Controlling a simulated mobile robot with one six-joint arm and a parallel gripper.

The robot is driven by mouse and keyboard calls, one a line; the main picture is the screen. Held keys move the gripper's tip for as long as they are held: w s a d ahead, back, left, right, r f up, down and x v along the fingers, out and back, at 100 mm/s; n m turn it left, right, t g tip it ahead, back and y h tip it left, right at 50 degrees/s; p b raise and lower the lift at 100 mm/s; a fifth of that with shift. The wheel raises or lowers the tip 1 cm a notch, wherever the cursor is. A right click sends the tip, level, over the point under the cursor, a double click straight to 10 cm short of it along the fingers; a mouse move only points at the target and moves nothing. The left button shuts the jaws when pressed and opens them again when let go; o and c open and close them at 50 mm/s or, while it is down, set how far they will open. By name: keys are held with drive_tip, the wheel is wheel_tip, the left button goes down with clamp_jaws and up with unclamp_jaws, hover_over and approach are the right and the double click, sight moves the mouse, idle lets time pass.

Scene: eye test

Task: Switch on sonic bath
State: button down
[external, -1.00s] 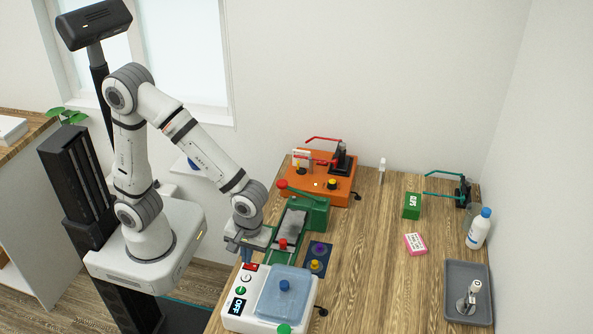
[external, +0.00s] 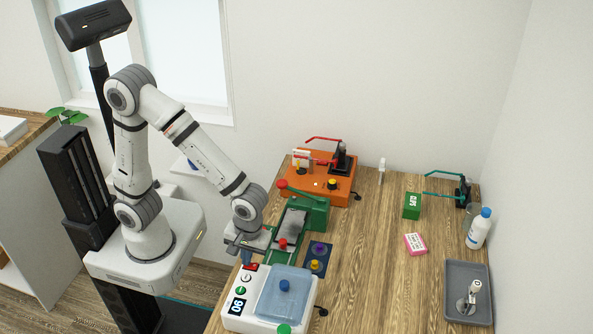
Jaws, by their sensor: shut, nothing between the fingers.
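The sonic bath (external: 262,318) is a white box at the table's near left edge, with a translucent blue lid (external: 284,296) that has a dark blue knob. Its control panel has a red switch (external: 250,266), a round button (external: 245,278), a green button (external: 240,290) and a small dark display (external: 237,306). The display shows light digits, hard to read exactly. My gripper (external: 236,247) is shut and empty, just above and behind the red switch. A small gap seems to separate them, but contact is hard to judge from here.
A green device (external: 311,212) with a red-knobbed lever stands right behind the bath, close to my wrist. An orange device (external: 333,190) is farther back. A blue mat (external: 317,257) lies beside the bath. The table's middle is clear; a grey tray (external: 455,311) is at right.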

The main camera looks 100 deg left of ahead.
drive_tip(key=shift+w, duration=0.75)
drive_tip(key=shift+s+r, duration=0.1)
wheel_tip(320, 180, up, 14)
drive_tip(key=s+p, duration=0.1)
drive_tip(key=p, duration=0.1)
drive_tip(key=shift+s, duration=0.35)
drive_tip(key=s+a+m+t, duration=0.4)
drive_tip(key=s+m, duration=0.6)
drive_tip(key=m, duration=0.8)
drive_tip(key=shift+s+a+f+t, duration=0.3)
drive_tip(key=shift+a+f, duration=0.15)
drive_tip(key=shift+a, duration=0.05)
